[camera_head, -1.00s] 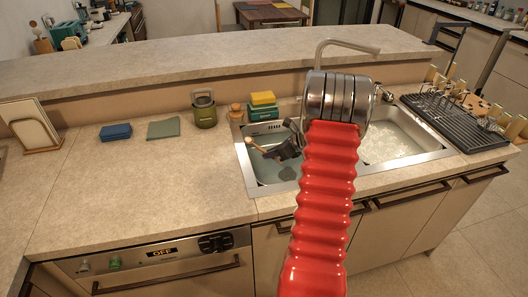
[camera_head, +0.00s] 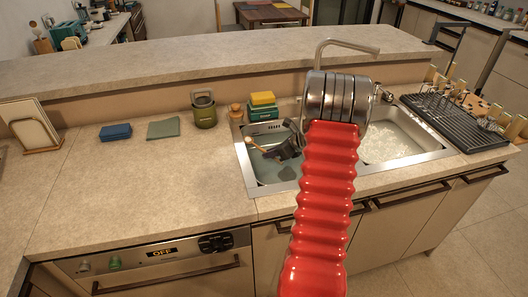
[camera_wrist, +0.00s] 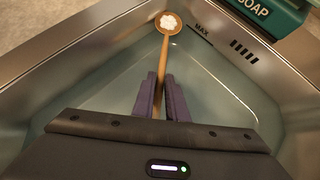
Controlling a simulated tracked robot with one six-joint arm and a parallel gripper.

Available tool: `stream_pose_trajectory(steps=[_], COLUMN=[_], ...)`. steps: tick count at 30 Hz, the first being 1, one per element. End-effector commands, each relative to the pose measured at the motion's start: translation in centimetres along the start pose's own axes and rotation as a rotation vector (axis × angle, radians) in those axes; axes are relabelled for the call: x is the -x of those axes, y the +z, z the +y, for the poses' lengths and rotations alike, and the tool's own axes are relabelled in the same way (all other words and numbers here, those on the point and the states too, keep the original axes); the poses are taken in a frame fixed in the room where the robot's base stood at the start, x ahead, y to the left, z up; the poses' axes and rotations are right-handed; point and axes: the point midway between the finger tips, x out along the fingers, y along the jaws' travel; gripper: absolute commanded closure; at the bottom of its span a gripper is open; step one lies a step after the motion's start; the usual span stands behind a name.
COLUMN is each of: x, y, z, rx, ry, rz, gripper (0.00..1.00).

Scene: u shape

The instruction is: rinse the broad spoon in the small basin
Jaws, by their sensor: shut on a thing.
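The wooden spoon (camera_head: 253,144) has a round bowl with a white patch on it; it also shows in the wrist view (camera_wrist: 163,52). My gripper (camera_wrist: 161,88) is shut on its handle, one dark purple finger on each side. The spoon points away from my gripper toward a corner of the left basin (camera_head: 250,172), its bowl close to the rim there in the picture. The left basin holds clear bluish water and has a MAX mark on its wall. In the head view, my gripper (camera_head: 274,151) is over this basin, partly hidden by my red arm.
The right basin (camera_head: 440,143) holds foamy water. A tap (camera_head: 345,45) arches behind my arm. A green soap box (camera_head: 262,114) with sponges and a small jar stand behind the left basin. A drying rack (camera_head: 455,120) is at right. The counter left of the sink is mostly clear.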

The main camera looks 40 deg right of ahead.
Motion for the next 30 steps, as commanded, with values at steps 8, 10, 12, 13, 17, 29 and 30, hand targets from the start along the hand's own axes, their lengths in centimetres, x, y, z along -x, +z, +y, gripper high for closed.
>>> stream_pose_trajectory(steps=[8,10,12,13,17,29,30], x=[-0.2,-0.2,-0.2,-0.2,-0.18,0.26,0.26], y=[-0.11,-0.12,-0.12,-0.12,-0.11,0.45,0.45], z=[0.28,0.29,0.29,0.29,0.29,0.25,0.25], rx=[0.002,0.002,0.002,0.002,0.003,0.002,0.003], ry=[0.006,0.007,0.007,0.007,0.007,0.006,0.006], rz=[0.002,0.002,0.002,0.002,0.002,0.0,0.0], gripper=[1.0,1.0,1.0,1.0,1.0,1.0,1.0])
